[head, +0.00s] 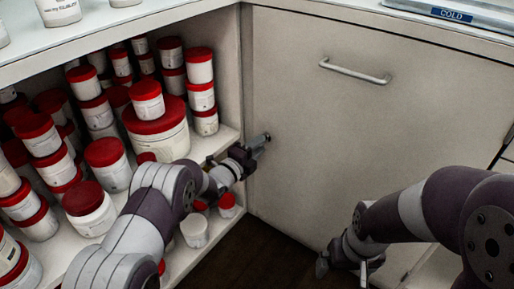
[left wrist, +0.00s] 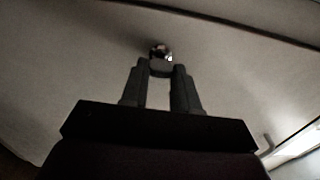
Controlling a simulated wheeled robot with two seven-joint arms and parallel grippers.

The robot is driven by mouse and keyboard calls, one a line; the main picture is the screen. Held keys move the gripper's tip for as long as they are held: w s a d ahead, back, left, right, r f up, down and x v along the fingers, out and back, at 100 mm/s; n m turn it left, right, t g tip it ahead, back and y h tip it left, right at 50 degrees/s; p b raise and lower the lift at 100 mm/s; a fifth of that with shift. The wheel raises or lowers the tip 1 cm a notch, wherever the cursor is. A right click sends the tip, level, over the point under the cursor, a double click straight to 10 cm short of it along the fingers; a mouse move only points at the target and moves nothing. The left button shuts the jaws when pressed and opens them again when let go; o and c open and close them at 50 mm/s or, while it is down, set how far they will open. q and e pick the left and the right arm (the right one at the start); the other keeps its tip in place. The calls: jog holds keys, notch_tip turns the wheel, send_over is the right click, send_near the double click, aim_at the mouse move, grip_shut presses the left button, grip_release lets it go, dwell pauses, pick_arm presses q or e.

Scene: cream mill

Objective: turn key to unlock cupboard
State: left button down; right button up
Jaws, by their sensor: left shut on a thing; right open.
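The cupboard door (head: 330,150) is a plain cream panel, closed, with a silver bar handle (head: 355,72) near its top. A small round metal lock (left wrist: 160,50) sits on the panel. My left gripper (head: 257,143) is at the door's left edge, level with the lower shelf. In the left wrist view its two fingers are shut on the grey key (left wrist: 160,68), whose head lies between the fingertips, right against the lock. The key's shaft is hidden. My right gripper (head: 345,258) is open and empty, low in front of the door.
Open shelves (head: 222,140) to the left hold several white jars (head: 160,130) with red lids, close to my left arm. A white worktop (head: 130,14) runs above, with a tray marked COLD (head: 450,14) at the right. Dark floor (head: 255,250) lies below.

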dwell(0.4)
pick_arm(q)
jog(key=c, duration=0.8)
grip_release()
jog(key=shift+c, duration=0.2)
jog(key=p+v, duration=0.6)
jog(key=v, duration=0.6)
jog(key=shift+s+a, duration=0.15)
jog(key=shift+s, duration=0.15)
